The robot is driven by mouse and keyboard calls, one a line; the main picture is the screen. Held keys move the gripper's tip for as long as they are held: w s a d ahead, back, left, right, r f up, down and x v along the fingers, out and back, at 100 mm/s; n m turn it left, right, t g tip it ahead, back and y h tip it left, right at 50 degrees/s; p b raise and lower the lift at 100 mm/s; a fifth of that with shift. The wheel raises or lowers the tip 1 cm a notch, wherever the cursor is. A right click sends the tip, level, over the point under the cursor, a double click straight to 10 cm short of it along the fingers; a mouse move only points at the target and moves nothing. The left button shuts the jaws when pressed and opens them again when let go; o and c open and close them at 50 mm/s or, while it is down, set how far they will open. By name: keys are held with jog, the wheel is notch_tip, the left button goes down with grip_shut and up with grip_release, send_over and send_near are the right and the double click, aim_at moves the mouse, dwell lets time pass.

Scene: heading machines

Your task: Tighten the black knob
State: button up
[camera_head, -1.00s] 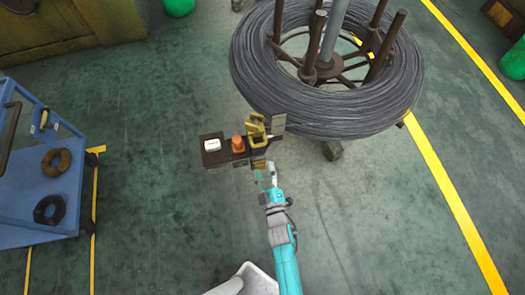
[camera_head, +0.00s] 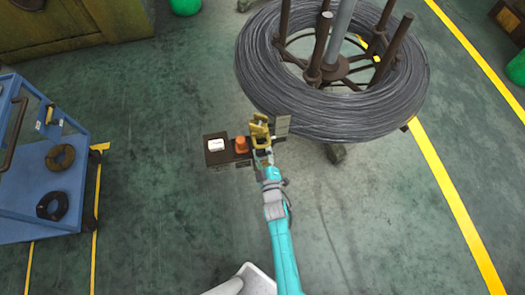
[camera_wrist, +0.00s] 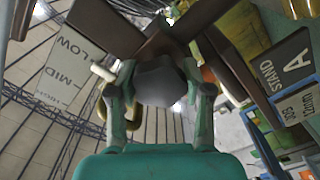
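The black knob (camera_wrist: 160,82) is dark and faceted. It sits in the middle of the wrist view, between the two fingers of my gripper (camera_wrist: 160,98). One finger is on each side of it, close to its edges; whether they press on it I cannot tell. The knob is fixed on dark bars behind it. A light plate marked LOW, MID and HIGH (camera_wrist: 64,70) is to its left. In the head view my gripper (camera_head: 264,158) is at the yellow fixture (camera_head: 259,130), where the knob itself is hidden.
Left of the fixture are an orange part (camera_head: 241,145) and a dark box with a white top (camera_head: 216,146). A large wire coil (camera_head: 265,90) stands behind. A blue cart (camera_head: 70,205) is at the left. A sign reading A STAND (camera_wrist: 278,72) is right of the knob.

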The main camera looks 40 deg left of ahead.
jog(key=c, duration=0.5)
jog(key=shift+m, duration=0.3)
jog(key=m, duration=0.3)
jog(key=shift+m, duration=0.4)
jog(key=m, duration=0.4)
jog(key=shift+m, duration=0.3)
jog(key=m, duration=1.1)
